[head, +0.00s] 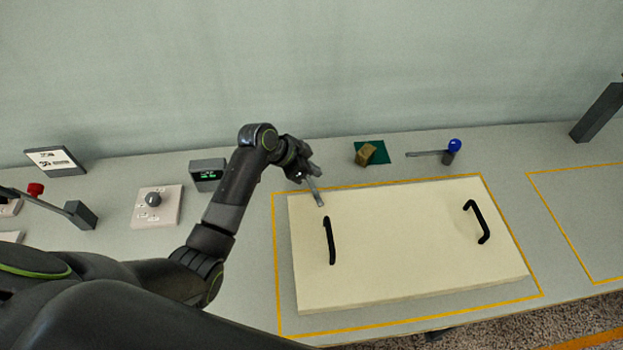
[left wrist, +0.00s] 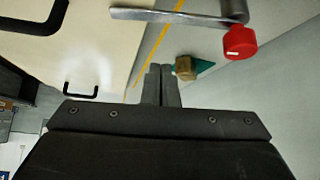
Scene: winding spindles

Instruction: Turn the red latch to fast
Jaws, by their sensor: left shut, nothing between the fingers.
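The red latch shows in the left wrist view as a red knob (left wrist: 240,42) on a grey post. Its flat grey bar (left wrist: 165,15) reaches across the yellow line and over the edge of the cream panel (left wrist: 105,45). In the head view the knob is hidden behind my left gripper (head: 303,174), and what looks like the bar (head: 316,192) sticks out over the panel's back left edge. My left gripper is shut and empty; its fingers (left wrist: 161,85) also show in the left wrist view, apart from the bar. My right gripper is not in view.
A blue-knobbed latch (head: 455,145) stands behind the panel, its bar pointing left, off the panel. A brass block (head: 366,154) sits on a green mat (head: 380,158). Two black handles (head: 330,240) rise from the panel. A display box (head: 207,175) and a knob plate (head: 157,207) are left.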

